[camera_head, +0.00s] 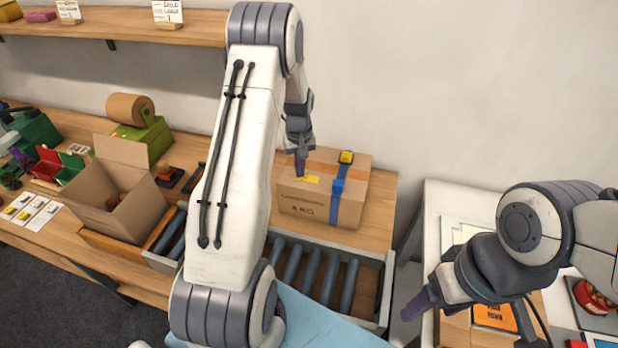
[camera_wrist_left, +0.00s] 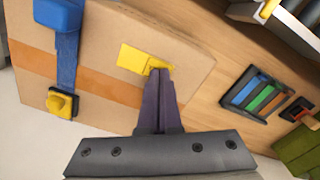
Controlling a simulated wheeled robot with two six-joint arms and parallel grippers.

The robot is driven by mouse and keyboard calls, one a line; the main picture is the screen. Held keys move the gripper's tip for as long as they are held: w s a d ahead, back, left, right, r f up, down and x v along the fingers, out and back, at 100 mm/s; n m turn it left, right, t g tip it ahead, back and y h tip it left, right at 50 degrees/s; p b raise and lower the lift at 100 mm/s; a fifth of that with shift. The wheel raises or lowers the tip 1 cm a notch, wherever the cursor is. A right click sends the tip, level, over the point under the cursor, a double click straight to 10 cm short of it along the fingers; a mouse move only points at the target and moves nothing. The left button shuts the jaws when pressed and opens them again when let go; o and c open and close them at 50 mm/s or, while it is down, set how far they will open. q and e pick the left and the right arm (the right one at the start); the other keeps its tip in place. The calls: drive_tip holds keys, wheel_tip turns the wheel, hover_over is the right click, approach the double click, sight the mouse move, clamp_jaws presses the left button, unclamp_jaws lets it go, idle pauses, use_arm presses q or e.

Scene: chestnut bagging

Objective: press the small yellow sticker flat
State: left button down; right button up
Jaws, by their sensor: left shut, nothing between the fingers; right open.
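The small yellow sticker (camera_head: 307,179) lies on the top of a closed cardboard box (camera_head: 312,205), beside the orange tape band. In the left wrist view the sticker (camera_wrist_left: 132,58) is mostly flat, with its end nearest the fingers looking bent or raised. My left gripper (camera_head: 300,172) points down over the box. Its dark purple fingers (camera_wrist_left: 161,75) are shut and empty, with the tips at the sticker's edge; whether they touch it I cannot tell. My right gripper (camera_head: 413,306) is open, away at the right over the other table.
A blue strap (camera_head: 338,187) with a yellow buckle (camera_head: 346,157) crosses the box. An open carton (camera_head: 112,205) and a green tape dispenser (camera_head: 146,135) stand at the left. Rollers (camera_head: 310,270) lie in front of the box. A rack of coloured items (camera_wrist_left: 258,93) shows in the wrist view.

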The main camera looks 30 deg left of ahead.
use_arm(q)
drive_tip(key=shift+s, duration=0.1)
drive_tip(key=shift+r+p, duration=2.65)
drive_tip(key=shift+r, duration=0.85)
